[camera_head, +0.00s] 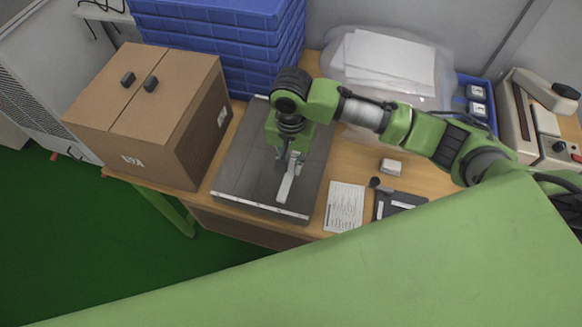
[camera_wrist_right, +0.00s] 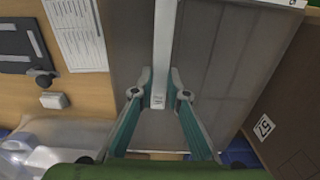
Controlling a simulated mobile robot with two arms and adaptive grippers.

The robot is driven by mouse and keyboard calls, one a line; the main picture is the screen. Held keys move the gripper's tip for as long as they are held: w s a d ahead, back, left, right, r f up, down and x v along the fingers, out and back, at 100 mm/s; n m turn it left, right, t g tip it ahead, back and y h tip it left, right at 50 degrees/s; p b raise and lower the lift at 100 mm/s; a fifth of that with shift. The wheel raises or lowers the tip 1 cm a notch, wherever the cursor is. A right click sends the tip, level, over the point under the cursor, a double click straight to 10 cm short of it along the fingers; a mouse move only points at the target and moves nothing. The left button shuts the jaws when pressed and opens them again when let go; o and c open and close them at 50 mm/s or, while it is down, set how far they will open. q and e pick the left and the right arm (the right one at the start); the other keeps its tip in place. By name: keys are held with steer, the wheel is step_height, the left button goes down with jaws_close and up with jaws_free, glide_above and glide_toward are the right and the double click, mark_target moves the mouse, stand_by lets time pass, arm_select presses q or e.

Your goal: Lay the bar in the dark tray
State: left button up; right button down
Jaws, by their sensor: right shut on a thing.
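The dark tray (camera_head: 238,168) lies on the wooden table, a wide flat grey tray with a pale front edge. My right gripper (camera_head: 290,160) points down over the tray and is shut on the pale bar (camera_head: 286,187). In the right wrist view the bar (camera_wrist_right: 164,45) runs between the two fingertips (camera_wrist_right: 160,92), with the tray (camera_wrist_right: 212,70) behind it. The gripper holds the bar near one end, and the rest reaches toward the tray's front edge. I cannot tell whether the bar touches the tray floor. My left gripper is not in view.
A brown cardboard box (camera_head: 150,115) stands left of the tray, with blue stacked crates (camera_head: 225,40) behind. A printed sheet (camera_head: 345,206), a dark clipboard (camera_head: 398,203) and a small white block (camera_head: 390,167) lie to the right. A clear bag with white sheets (camera_head: 390,62) is at the back.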

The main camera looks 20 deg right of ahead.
mark_target(291, 166)
steer(key=shift+w+f+p, duration=0.15)
steer(key=shift+f+p, duration=0.3)
steer(key=shift+f, duration=1.25)
steer(key=c, duration=2)
jaws_free()
steer(key=shift+f, duration=0.15)
step_height(291, 166, up, 12)
steer(key=shift+r+b, duration=0.2)
steer(key=shift+b, duration=0.6)
